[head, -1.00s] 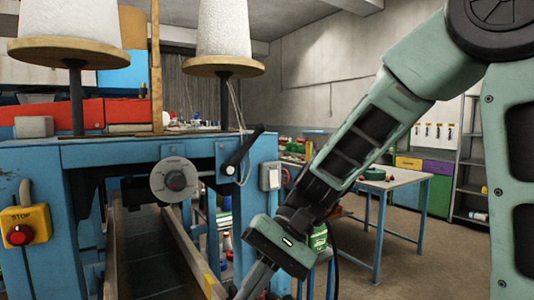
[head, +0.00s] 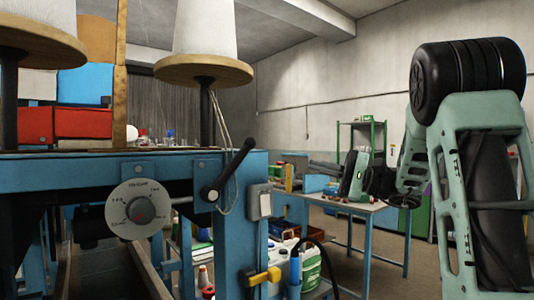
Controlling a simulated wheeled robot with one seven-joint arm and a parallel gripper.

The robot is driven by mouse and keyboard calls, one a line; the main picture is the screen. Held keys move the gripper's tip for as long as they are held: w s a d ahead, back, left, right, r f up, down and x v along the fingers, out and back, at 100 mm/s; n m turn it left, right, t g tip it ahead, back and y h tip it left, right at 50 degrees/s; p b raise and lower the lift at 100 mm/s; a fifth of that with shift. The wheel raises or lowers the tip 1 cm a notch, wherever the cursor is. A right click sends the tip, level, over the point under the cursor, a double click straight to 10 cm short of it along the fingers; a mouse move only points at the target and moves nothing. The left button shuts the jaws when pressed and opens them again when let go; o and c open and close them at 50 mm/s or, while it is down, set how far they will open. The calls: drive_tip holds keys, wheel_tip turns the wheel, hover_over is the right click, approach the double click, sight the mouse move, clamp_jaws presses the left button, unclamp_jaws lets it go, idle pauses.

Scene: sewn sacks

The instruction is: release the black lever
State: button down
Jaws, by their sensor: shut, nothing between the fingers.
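The black lever (head: 228,170) is on the front of the blue machine frame (head: 90,168). It slants up and to the right from its round hub, with its knob end uppermost. Pale threads hang close beside it from the spool above. My gripper (head: 318,166) is to the right of the lever, apart from it, pointing left. Its fingers look dark and small here, shut with nothing between them. Nothing hides the lever.
A round dial (head: 139,209) is left of the lever, and a grey switch box (head: 259,201) is right of it. A blue-legged table (head: 350,215) stands behind my arm. Large thread spools (head: 204,68) stand above the frame.

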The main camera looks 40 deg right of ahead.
drive_tip(key=shift+w+a, duration=0.1)
drive_tip(key=s+a+p+x, duration=0.1)
drive_tip(key=p+x, duration=0.5)
drive_tip(key=x, duration=0.6)
drive_tip(key=shift+s+a+r, duration=0.2)
drive_tip(key=shift+a+r, duration=0.3)
drive_tip(key=shift+a, duration=0.15)
drive_tip(key=shift+a+r, duration=0.1)
